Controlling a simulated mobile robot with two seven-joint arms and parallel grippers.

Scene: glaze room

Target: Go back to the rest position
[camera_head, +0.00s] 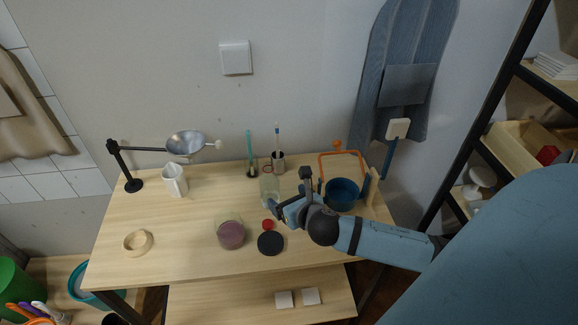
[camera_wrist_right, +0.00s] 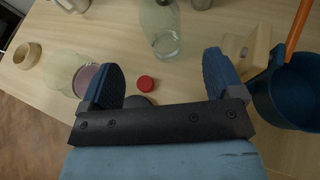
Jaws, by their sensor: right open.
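My right gripper (camera_head: 276,208) reaches in from the right over the wooden table (camera_head: 180,245), near the clear glass bottle (camera_head: 268,186). In the right wrist view its two blue fingers (camera_wrist_right: 165,82) are wide apart with nothing between them. Beyond the fingertips stand the glass bottle (camera_wrist_right: 165,45) and a small red cap (camera_wrist_right: 146,83) on the table. A glass jar of purple glaze (camera_head: 231,235) and a dark round disc (camera_head: 271,243) are just left of and below the gripper. My left gripper is not in view.
A blue pot (camera_head: 342,194) stands close beside my right arm, with an orange frame (camera_head: 342,155) behind it. A white pitcher (camera_head: 175,181), a metal bowl on a stand (camera_head: 186,143) and a wooden ring (camera_head: 138,242) are at the left. Dark-framed shelves (camera_head: 485,130) rise at right.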

